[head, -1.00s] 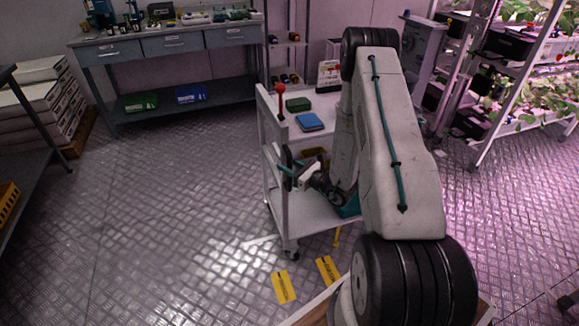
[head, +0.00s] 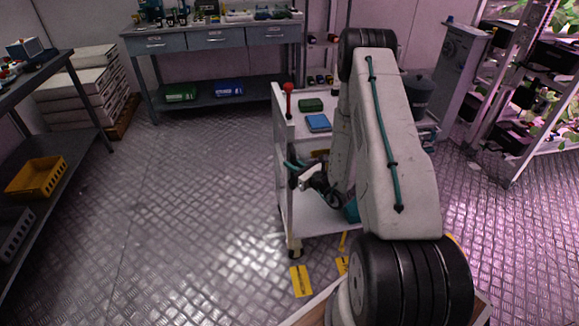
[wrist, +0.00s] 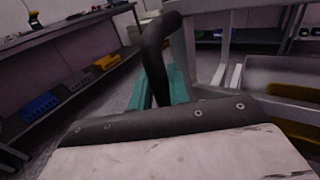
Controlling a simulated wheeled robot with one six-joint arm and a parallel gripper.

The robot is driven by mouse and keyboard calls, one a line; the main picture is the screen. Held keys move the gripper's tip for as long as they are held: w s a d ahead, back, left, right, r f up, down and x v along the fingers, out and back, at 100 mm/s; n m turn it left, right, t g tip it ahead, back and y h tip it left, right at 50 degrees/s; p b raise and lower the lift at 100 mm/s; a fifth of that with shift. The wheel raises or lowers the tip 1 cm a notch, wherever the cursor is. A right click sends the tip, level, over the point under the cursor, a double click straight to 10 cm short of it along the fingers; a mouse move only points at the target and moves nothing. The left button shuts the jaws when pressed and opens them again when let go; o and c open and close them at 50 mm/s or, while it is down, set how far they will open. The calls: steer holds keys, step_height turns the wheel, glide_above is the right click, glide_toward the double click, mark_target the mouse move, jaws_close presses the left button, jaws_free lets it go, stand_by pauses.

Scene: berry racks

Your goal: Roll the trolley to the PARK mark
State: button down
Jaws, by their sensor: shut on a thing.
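The light grey trolley (head: 283,170) stands in front of me, partly hidden behind my arm. A green box (head: 311,105) and a blue box (head: 318,123) lie on its top shelf. A red-knobbed lever (head: 289,100) stands at its near left corner. My gripper (head: 297,170) is shut on the trolley's dark handle at its left end. In the wrist view the handle (wrist: 154,62) curves up between the teal fingers (wrist: 165,92). Yellow floor plates (head: 301,281) lie by the trolley's near wheel; their lettering is too small to read.
A workbench (head: 212,40) stands along the back wall. A shelf with a yellow crate (head: 37,177) stands at the left, with stacked white sacks (head: 84,85) behind. A plant rack (head: 535,110) stands at the right. The floor at left centre is clear.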

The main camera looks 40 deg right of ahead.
steer(key=shift+w+a, duration=0.1)
steer(key=shift+a, duration=0.15)
steer(key=c, duration=1.4)
jaws_free()
steer(key=s, duration=0.5)
steer(key=s+d, duration=0.1)
steer(key=s, duration=0.1)
steer(key=shift+s+d, duration=0.1)
steer(key=shift+s, duration=0.25)
